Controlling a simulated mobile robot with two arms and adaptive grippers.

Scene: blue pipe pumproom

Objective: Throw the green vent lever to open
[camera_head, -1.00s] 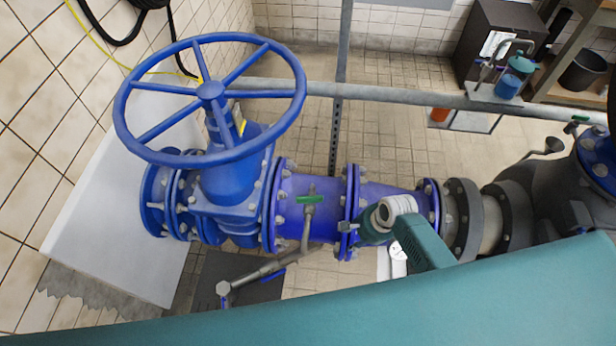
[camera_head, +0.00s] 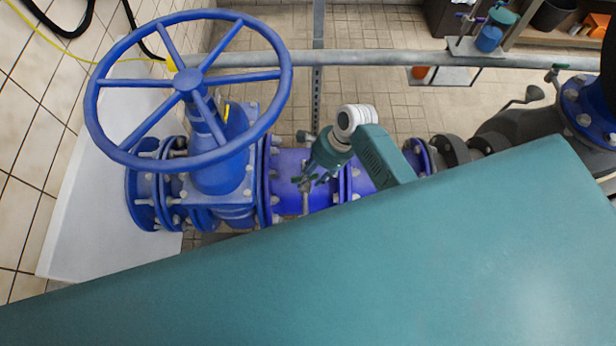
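The green vent lever (camera_head: 298,181) sits on a small grey vent pipe (camera_head: 305,203) that stands in front of the blue-violet pipe section (camera_head: 290,162). Only a small part of the lever shows beside my fingers. My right gripper (camera_head: 317,180), dark teal with a white wrist ring, comes down from the upper right, with its fingertips right at the lever. It is too small and overlapped to tell whether the fingers touch the lever or have shut on it. My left gripper is not in view.
A large blue handwheel (camera_head: 190,80) on a blue valve stands left of the lever. A grey rail (camera_head: 390,60) runs across behind the pipe. My teal arm covers the lower part of the view. Tiled floor (camera_head: 400,110) is free behind the pipe.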

